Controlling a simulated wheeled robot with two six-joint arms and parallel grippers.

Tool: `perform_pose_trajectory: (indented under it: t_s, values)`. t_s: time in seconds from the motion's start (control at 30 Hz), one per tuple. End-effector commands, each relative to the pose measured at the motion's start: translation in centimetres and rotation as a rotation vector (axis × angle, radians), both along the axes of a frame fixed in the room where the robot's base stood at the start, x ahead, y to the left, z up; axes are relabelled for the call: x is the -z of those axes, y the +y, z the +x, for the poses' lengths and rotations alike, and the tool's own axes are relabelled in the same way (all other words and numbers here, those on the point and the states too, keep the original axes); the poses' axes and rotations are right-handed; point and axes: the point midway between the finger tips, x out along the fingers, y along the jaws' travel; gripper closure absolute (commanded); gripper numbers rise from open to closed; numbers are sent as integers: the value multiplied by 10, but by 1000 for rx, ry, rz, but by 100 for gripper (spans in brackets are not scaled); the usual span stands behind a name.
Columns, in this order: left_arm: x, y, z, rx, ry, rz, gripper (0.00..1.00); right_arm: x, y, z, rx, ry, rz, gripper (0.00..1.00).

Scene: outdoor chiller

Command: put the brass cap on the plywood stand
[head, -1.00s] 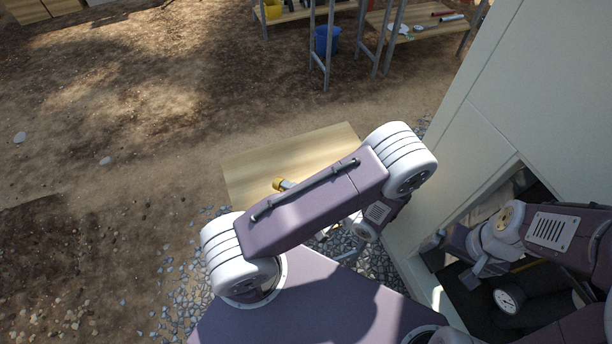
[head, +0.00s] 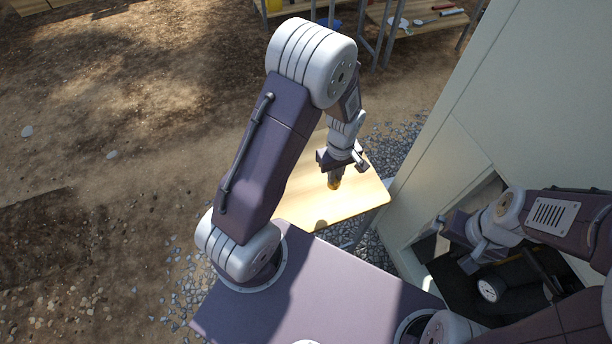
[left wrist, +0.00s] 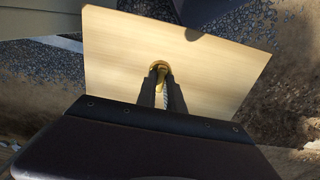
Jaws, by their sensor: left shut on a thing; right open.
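The brass cap (head: 334,183) is between the fingers of my left gripper (head: 335,173), which is shut on it and points down over the plywood stand (head: 360,198). In the left wrist view the cap's gold rim (left wrist: 160,65) shows at the fingertips against the pale stand top (left wrist: 215,75). I cannot tell whether the cap touches the top. My left arm hides the stand's left part in the head view. My right gripper (head: 468,243) is open beside the cabinet opening, away from the stand.
A pale cabinet (head: 470,120) rises right of the stand. A round gauge (head: 488,290) is near its dark opening. Gravel (head: 405,150) lies around the stand. A bench with small items (head: 420,18) stands at the back. The visible stand top around the cap is bare.

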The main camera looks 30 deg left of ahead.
Motion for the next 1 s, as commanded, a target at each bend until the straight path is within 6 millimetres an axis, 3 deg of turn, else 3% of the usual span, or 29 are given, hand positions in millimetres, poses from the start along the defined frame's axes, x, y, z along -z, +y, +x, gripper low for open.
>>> perform_pose_trajectory:
  t_s: [0.17,0.4,0.6,0.83,1.0]
  values:
    - [3,7,3,-6,1,-2,100,-2,0,0,0,0,0,0]
    - [40,68,18,-12,4,-2,100,-13,0,0,0,0,0,0]
    - [64,106,29,-7,3,-2,100,-20,0,0,0,0,0,0]
    - [74,113,31,-2,3,-2,100,-21,0,0,0,0,0,0]
    - [103,112,31,-2,4,-2,100,-28,0,0,0,0,0,0]
